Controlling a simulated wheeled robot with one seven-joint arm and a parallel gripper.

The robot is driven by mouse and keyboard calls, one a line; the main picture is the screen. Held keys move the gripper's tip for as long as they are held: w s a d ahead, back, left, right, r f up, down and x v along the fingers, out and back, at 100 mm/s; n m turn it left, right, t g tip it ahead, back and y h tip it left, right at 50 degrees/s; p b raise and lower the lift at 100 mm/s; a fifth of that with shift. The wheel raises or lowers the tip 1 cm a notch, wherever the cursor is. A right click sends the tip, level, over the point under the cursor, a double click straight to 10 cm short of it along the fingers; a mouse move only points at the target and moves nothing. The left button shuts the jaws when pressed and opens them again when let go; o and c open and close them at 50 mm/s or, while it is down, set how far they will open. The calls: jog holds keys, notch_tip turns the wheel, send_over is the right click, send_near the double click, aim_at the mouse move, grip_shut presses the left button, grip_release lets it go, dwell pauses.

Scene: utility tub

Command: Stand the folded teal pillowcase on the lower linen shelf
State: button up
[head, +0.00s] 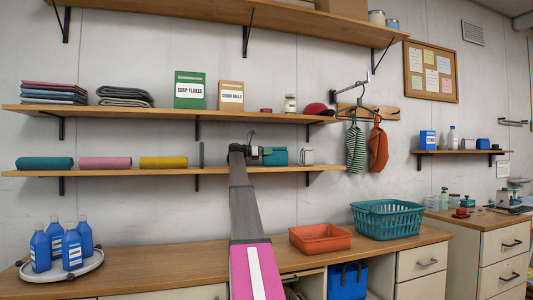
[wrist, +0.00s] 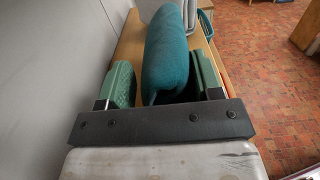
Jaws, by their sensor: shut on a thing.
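My gripper (head: 262,153) is at the lower linen shelf (head: 225,171), right of its middle. It is shut on the folded teal pillowcase (head: 279,157). In the wrist view the pillowcase (wrist: 166,55) is a plump teal bundle between the two green finger pads of my gripper (wrist: 163,85), sticking out ahead of them. It is level with the lower shelf; I cannot tell whether its underside touches the board. My gripper and arm hide part of the pillowcase and the shelf behind.
A pale container (head: 306,156) stands just right of the pillowcase. The upper shelf (head: 150,112) runs close overhead.

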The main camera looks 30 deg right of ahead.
jog(key=shift+f, duration=0.1)
jog(key=o, duration=1.4)
jog(key=shift+a, duration=0.15)
jog(key=shift+v, duration=3.6)
